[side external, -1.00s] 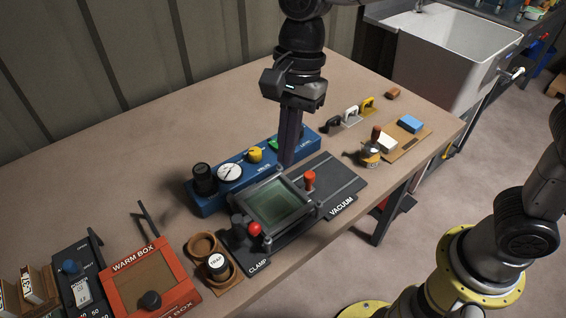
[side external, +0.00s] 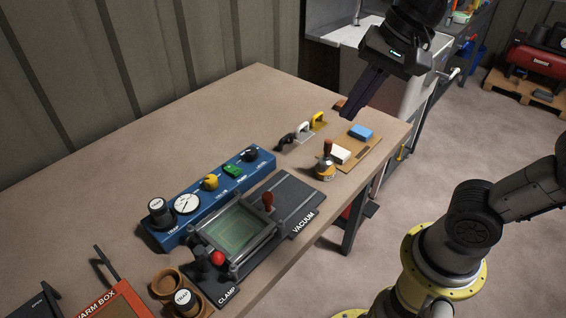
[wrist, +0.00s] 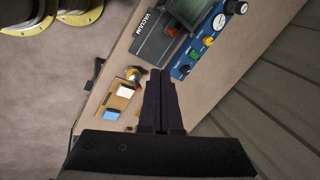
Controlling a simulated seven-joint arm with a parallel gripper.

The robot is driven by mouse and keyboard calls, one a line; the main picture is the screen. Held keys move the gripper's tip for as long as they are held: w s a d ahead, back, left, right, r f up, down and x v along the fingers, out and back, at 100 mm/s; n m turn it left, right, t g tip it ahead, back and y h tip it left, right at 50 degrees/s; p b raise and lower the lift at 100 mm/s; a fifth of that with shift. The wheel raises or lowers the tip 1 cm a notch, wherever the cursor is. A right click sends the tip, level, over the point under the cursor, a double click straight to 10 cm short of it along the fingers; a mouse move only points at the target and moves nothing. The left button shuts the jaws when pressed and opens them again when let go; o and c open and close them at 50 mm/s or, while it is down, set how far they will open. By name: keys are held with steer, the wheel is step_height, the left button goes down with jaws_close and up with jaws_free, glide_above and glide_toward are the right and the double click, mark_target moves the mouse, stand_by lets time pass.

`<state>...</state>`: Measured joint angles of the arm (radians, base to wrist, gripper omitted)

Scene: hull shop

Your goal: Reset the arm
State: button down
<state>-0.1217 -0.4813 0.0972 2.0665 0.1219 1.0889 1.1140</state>
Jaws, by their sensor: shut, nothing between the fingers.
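My gripper (side external: 350,112) hangs in the air over the far right end of the bench in the side view, tilted down to the left. Its long dark fingers are together with nothing between them. In the wrist view the closed fingers (wrist: 161,80) point at the bench top. The wooden board (side external: 362,152) with a blue block (side external: 360,132) and a white block (side external: 340,154) lies below it. I cannot tell the exact height of the fingertips over the board.
The blue pump panel (side external: 195,217) and the clamp and vacuum rig (side external: 285,187) stand mid-bench. The orange warm box (side external: 118,303) is at the near left. Handled tools (side external: 303,133) stand near the board. A sink (side external: 365,70) is beyond the bench. The bench's back left is clear.

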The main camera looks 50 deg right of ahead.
steer(key=s+d+f+n+t+h, duration=0.1)
steer(key=s+d+f+n, duration=0.4)
steer(key=n, duration=0.6)
steer(key=shift+s+d+f+n+t+h, duration=0.15)
steer(key=shift+s+f+n+t+h, duration=0.2)
steer(key=shift+s+f, duration=0.7)
steer(key=c, duration=1.5)
jaws_free()
steer(key=shift+s+r, duration=0.2)
steer(key=shift+r, duration=0.1)
steer(key=shift+c, duration=0.2)
